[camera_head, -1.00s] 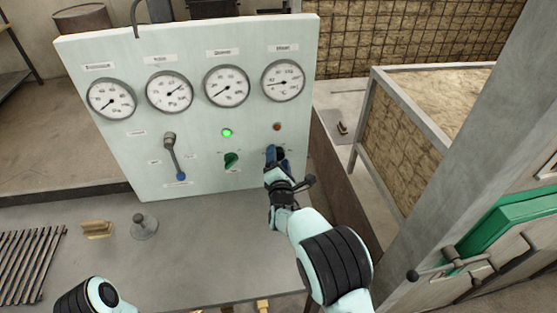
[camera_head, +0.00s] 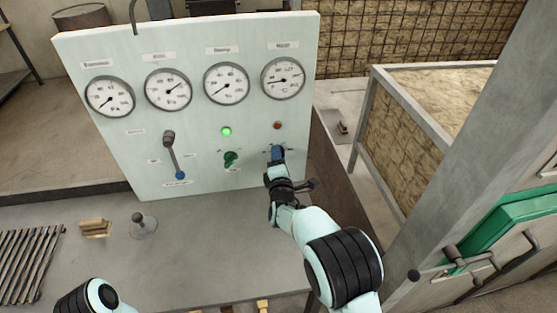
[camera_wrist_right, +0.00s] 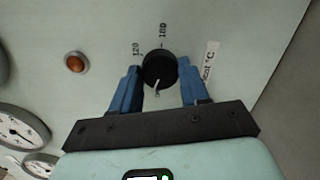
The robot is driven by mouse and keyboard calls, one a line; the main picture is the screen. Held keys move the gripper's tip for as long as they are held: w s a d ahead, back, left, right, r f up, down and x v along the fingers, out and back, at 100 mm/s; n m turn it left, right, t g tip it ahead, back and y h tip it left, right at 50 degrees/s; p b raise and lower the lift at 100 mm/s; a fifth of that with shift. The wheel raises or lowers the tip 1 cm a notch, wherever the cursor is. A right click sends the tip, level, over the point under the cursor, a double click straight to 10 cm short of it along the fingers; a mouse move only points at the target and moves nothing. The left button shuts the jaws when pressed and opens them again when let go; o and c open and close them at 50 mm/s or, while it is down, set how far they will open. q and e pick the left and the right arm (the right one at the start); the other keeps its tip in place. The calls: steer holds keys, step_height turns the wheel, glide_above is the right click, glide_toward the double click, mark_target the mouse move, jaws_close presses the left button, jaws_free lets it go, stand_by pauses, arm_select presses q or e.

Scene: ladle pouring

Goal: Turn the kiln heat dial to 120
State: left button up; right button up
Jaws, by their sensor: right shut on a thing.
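The kiln heat dial, a round black knob with a white pointer line (camera_wrist_right: 160,68), is on the pale panel (camera_head: 200,120), below a small red lamp (camera_head: 277,125). In the right wrist view the marks 120 and 180 show above it, and the pointer aims down toward my gripper, away from both. My right gripper (camera_wrist_right: 154,92) has its blue fingers on either side of the dial, shut on it. In the head view the right gripper (camera_head: 278,155) hides the dial. My left gripper is out of view; only part of that arm shows at lower left.
The panel carries several round gauges, a lit green lamp (camera_head: 227,131), a green knob (camera_head: 231,159) and a blue-tipped lever (camera_head: 173,156). The grey bench (camera_head: 190,235) is clear in the middle. A grey post (camera_head: 470,130) stands at right.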

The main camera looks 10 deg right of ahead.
arm_select(q)
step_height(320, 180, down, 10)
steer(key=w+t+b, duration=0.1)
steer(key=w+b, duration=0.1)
steer(key=b, duration=0.8)
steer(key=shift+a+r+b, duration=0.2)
steer(key=shift+b, duration=0.1)
arm_select(e)
steer(key=m+y, duration=0.1)
steer(key=m, duration=0.5)
steer(key=m+y, duration=0.1)
steer(key=m, duration=0.5)
steer(key=m+y, duration=0.1)
steer(key=m, duration=0.5)
steer(key=shift+d+g, duration=0.2)
steer(key=shift+g, duration=0.1)
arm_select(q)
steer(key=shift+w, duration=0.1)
arm_select(e)
steer(key=o, duration=1.1)
steer(key=shift+c, duration=0.2)
